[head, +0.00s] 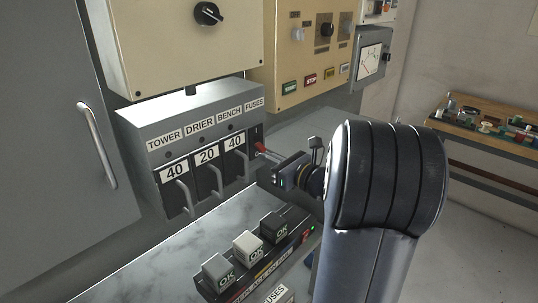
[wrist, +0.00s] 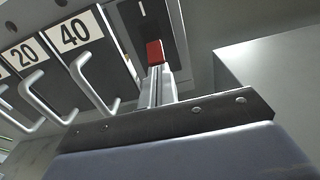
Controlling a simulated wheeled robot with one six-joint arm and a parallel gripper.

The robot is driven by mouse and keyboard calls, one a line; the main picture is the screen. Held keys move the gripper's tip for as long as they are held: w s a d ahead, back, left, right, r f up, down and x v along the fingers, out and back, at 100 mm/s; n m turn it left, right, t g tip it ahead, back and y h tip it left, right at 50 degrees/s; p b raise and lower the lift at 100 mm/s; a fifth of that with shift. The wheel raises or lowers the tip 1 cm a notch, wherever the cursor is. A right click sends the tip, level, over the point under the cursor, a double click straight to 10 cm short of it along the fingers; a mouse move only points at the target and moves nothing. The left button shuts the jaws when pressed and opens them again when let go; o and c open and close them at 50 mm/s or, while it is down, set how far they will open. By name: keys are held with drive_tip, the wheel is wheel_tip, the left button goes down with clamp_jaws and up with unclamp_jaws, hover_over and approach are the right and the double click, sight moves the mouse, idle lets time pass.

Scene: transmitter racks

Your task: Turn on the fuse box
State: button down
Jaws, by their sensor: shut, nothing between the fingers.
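The grey fuse box (head: 190,125) is on the wall left of centre in the head view, with labels TOWER, DRIER, BENCH and FUSES. At its right end is a dark switch plate with a red-tipped lever (head: 262,148). In the wrist view the red lever tip (wrist: 155,52) is low on the dark plate, below a white mark. My gripper (head: 268,155) is shut and empty, just in front of the lever. In the wrist view its closed fingers (wrist: 156,82) point up at the red tip. I cannot tell whether they touch it.
Three fuse carriers with wire handles, such as the 20 one (head: 207,168), are left of the switch. Below is a marble-like counter (head: 130,272) with a block of OK keys (head: 248,246). A beige panel (head: 310,50) is above; a wooden bench (head: 490,135) stands at right.

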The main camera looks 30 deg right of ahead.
sight(264, 150)
drive_tip(key=shift+s+r+g+h+p, duration=0.2)
drive_tip(key=shift+r+g+p, duration=0.5)
drive_tip(key=shift+p, duration=1.3)
drive_tip(key=shift+s+r+g+h+p, duration=0.15)
drive_tip(key=shift+r+g+p, duration=0.5)
drive_tip(key=shift+p, duration=1.35)
drive_tip(key=g+p, duration=0.1)
drive_tip(key=p, duration=0.1)
drive_tip(key=g+h+p, duration=0.1)
drive_tip(key=p, duration=0.2)
drive_tip(key=shift+d+r, duration=0.1)
drive_tip(key=shift+r, duration=0.25)
drive_tip(key=shift+g+p, duration=0.25)
drive_tip(key=shift+p, duration=0.1)
drive_tip(key=shift+f, duration=0.2)
drive_tip(key=shift+r+p, duration=0.5)
drive_tip(key=shift+r, duration=0.3)
drive_tip(key=shift+r, duration=0.15)
